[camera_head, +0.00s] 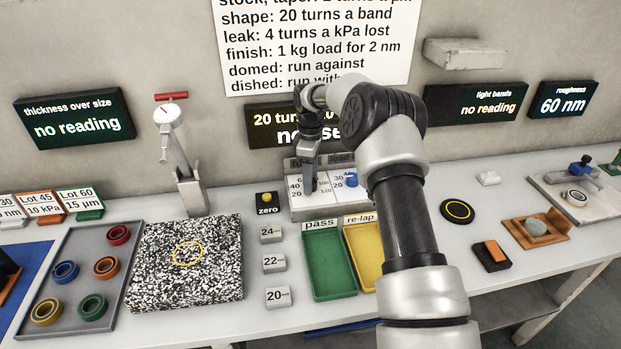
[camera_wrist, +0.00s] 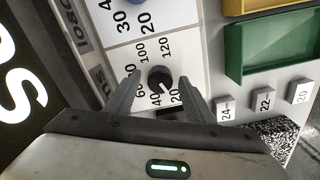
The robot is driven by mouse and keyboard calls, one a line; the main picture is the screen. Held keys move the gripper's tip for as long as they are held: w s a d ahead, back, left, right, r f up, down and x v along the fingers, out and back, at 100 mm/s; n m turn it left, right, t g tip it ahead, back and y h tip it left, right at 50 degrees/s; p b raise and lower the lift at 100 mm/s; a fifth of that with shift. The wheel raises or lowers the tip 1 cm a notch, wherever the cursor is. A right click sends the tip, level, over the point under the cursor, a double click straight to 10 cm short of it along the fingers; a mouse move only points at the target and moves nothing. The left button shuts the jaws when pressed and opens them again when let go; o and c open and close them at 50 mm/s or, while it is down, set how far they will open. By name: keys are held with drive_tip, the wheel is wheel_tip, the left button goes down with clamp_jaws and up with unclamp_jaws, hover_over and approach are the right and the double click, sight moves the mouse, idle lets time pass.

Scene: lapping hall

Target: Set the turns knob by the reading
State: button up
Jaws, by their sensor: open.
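The black turns knob (camera_wrist: 158,78) shows in the wrist view on a white dial with 20, 40, 60, 100 and 120 visible. Its pale mark seems to face the low numbers, but I cannot tell exactly which. My gripper (camera_wrist: 162,82) is open, with one finger on each side of the knob; contact is unclear. In the head view my gripper (camera_head: 309,183) points down at the control box (camera_head: 300,212) and hides the knob. The roughness display (camera_head: 563,99) reads 60 nm. The thickness display (camera_head: 75,117) and the bands display (camera_head: 475,104) say "no reading".
The blue load knob (camera_head: 351,179) is beside the turns dial. The wall sign (camera_head: 310,45) lists turns and load rules. A centre display (camera_head: 265,125) is partly hidden by my arm. Green pass (camera_head: 318,295) and yellow re-lap trays (camera_head: 352,250) lie in front. A zero button (camera_head: 266,198) stands left.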

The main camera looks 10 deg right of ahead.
drive_tip(key=c, duration=1.1)
drive_tip(key=shift+o, duration=0.2)
drive_tip(key=shift+m, duration=0.3)
drive_tip(key=m+p, duration=0.1)
drive_tip(key=m, duration=0.3)
drive_tip(key=shift+r, duration=0.1)
drive_tip(key=m, duration=0.5)
drive_tip(key=shift+p, duration=0.35)
drive_tip(key=m, duration=0.4)
drive_tip(key=shift+m, duration=2.1)
